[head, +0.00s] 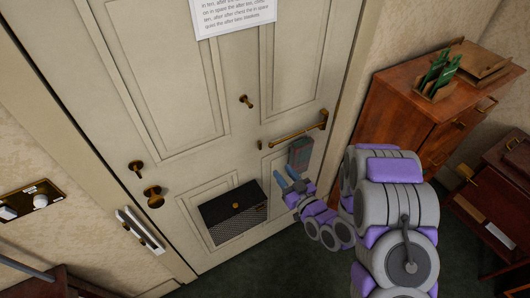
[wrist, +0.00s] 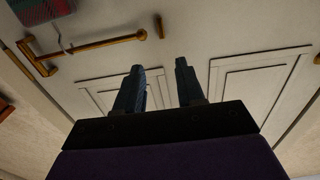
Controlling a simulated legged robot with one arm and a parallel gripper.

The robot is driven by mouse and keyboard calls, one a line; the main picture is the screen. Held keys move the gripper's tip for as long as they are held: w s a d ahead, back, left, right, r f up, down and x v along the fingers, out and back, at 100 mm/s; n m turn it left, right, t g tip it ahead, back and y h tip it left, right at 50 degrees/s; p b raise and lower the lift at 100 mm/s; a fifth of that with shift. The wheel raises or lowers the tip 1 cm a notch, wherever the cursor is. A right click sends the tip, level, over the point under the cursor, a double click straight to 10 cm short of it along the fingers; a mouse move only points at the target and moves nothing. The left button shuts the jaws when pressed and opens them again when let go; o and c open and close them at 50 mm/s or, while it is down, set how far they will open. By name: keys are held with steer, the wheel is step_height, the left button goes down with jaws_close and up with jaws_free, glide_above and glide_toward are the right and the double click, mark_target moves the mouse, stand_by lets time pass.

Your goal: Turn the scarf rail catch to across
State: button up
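The brass scarf rail (head: 298,131) is on the door's right half and also shows upper left in the wrist view (wrist: 95,43). A small brass piece, seemingly the catch (head: 260,144), sits just beyond the rail's left end. It looks upright, along the door's height, and shows in the wrist view (wrist: 158,27) beyond the rail's end.
A dark mesh-fronted box (head: 233,212) is on the lower door, left of my gripper. Brass knobs (head: 153,196) are at the door's left edge, another brass fitting (head: 246,101) higher up. A wooden cabinet (head: 405,110) stands right of the door.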

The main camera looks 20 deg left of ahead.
mark_target(261, 145)
steer(key=b+x, duration=0.1)
steer(key=x, duration=1)
steer(key=shift+w+a+f, duration=0.1)
steer(key=shift+a, duration=0.35)
steer(key=shift+x, duration=0.85)
steer(key=shift+w, duration=0.15)
steer(key=shift+a, duration=0.15)
jaws_close()
